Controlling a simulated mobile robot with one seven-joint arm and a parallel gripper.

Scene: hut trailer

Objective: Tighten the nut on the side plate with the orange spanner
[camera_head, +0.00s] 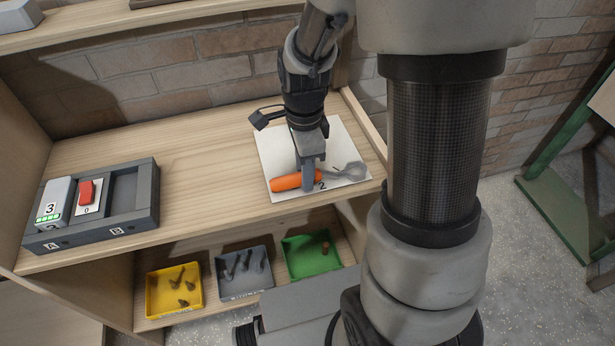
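The orange spanner, with an orange handle (287,183) and a grey head (349,171), is at the front of a white sheet marked 2 (275,149) on the wooden bench. My gripper (309,182) points down at the spanner where the handle runs toward the head. One finger shows in front of the handle; the far finger is hidden. I cannot tell whether the fingers touch the spanner or are closed on it. I cannot make out the nut or the side plate in this view.
A dark grey holder (145,205) with slots A and B stands on the left of the bench (205,160). Yellow (152,292), grey (222,290) and green (297,267) trays of small parts are on the lower shelf. A green frame (555,212) stands at right, beyond open floor.

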